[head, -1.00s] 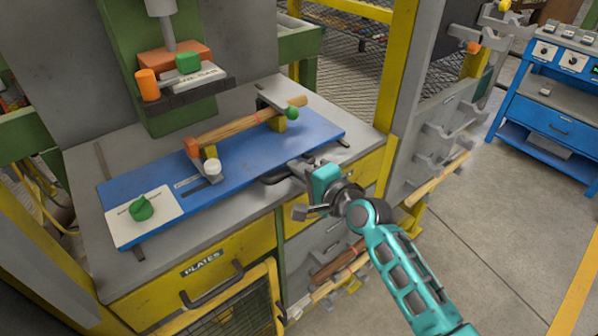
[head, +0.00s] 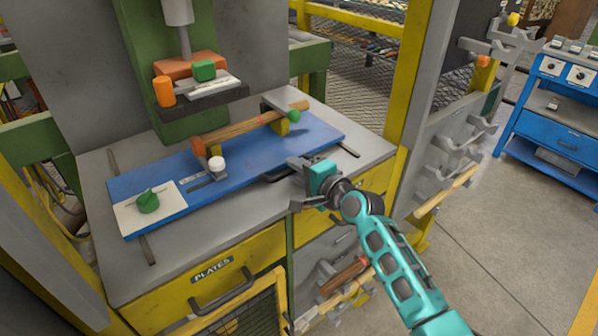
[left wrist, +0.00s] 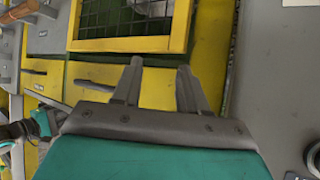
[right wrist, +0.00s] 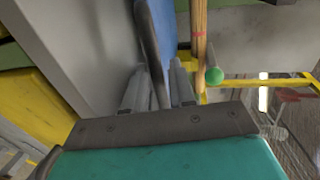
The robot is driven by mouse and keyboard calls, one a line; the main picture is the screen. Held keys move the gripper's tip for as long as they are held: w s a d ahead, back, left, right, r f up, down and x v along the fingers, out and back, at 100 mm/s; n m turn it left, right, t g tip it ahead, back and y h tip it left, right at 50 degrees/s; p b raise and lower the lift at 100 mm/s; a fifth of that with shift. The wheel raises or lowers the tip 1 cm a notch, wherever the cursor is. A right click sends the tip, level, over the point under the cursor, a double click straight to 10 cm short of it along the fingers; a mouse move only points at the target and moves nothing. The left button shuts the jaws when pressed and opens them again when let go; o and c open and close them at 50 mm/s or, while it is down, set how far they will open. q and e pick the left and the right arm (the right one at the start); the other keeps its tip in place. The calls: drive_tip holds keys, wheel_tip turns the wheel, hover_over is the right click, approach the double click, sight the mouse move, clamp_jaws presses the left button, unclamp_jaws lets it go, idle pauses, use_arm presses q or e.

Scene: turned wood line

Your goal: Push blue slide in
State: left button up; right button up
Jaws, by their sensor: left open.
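The blue slide (head: 245,155) is a flat board on the grey table under the press, seen in the head view. It also shows as a blue strip in the right wrist view (right wrist: 162,38). A dark handle (head: 274,178) sits at its front edge. My right gripper (head: 298,184) is at that edge; its fingers are apart, with a dark bar (right wrist: 152,60) between them in the right wrist view. I cannot tell whether they touch it. My left gripper (left wrist: 160,65) is open and empty above the yellow cabinet front, away from the slide.
The slide carries a wooden spindle (head: 245,126) on supports, a white knob (head: 217,164) and a green knob (head: 148,202) on a white plate. The press head (head: 205,97) hangs behind. A yellow post (head: 407,75) stands to the right. Bare table (head: 205,247) lies before the slide.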

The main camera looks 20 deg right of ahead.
drive_tip(key=shift+s, duration=0.1)
drive_tip(key=shift+s+d, duration=0.2)
drive_tip(key=shift+s, duration=0.2)
drive_tip(key=p+v, duration=0.1)
drive_tip(key=v, duration=1.1)
drive_tip(key=s+a+f+n+g+h, duration=0.1)
drive_tip(key=s+f+n+g, duration=0.1)
drive_tip(key=s+f+n, duration=0.6)
drive_tip(key=s+a+f+n+g+h, duration=0.1)
drive_tip(key=s+a+f+n+h, duration=0.1)
drive_tip(key=s+f+n, duration=0.6)
drive_tip(key=shift+a+f+n+g, duration=0.3)
drive_tip(key=shift+a+f+g, duration=0.1)
drive_tip(key=shift+f, duration=0.5)
drive_tip(key=shift+d, duration=0.1)
